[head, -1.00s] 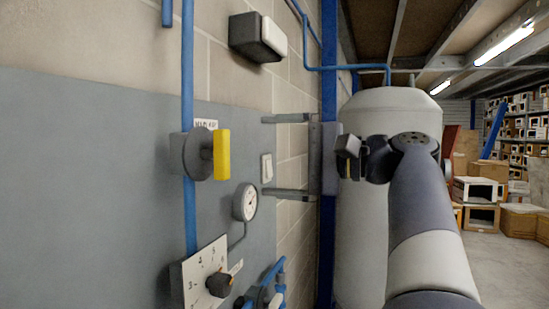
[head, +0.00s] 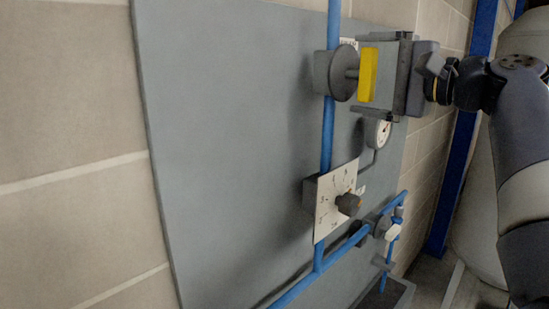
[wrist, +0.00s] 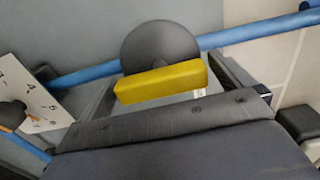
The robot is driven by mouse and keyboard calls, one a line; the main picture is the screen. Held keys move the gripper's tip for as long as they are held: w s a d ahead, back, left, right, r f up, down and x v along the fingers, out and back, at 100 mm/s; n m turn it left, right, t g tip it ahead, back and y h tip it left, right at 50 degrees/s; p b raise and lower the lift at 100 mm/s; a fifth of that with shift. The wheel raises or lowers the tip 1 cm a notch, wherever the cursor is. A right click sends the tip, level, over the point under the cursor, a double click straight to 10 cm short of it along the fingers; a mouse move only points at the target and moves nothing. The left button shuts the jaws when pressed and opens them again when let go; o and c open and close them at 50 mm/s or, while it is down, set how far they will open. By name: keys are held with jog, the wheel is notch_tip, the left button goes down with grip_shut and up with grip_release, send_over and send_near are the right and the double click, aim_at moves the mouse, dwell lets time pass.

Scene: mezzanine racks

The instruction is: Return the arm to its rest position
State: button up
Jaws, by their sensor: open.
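My gripper (head: 382,76) is open, its two fingers pointing left toward the wall panel, one above and one below the yellow handle. The yellow handle (head: 368,75) sits on a dark round valve body (head: 343,73) on the blue pipe, and stands upright in the head view. In the wrist view the yellow handle (wrist: 160,82) lies across the space between the fingers, with the dark disc (wrist: 160,45) behind it. I see no clear contact; the handle looks unheld. My arm (head: 525,130) reaches in from the right, bent, with its lower part cut off.
The grey panel (head: 220,130) carries a gauge (head: 379,133) below the gripper and a numbered dial plate (head: 333,205) with a dark knob (head: 348,204). Blue pipes (head: 320,272) run below. A blue post (head: 462,170) and a pale tank (head: 482,215) stand at the right.

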jog(key=shift+w+a, duration=0.1)
dwell(0.4)
jog(key=b+v, duration=0.2)
jog(key=v, duration=0.9)
jog(key=p+x, duration=0.2)
jog(key=x, duration=0.9)
jog(key=shift+a+r, duration=0.1)
jog(key=m+p, duration=0.2)
jog(key=m, duration=0.1)
jog(key=m+p, duration=0.2)
jog(key=m, duration=0.4)
jog(key=m+p, duration=0.2)
jog(key=m, duration=0.2)
jog(key=shift+m, duration=0.3)
jog(key=shift+m+p, duration=0.35)
jog(key=shift+m, duration=1.95)
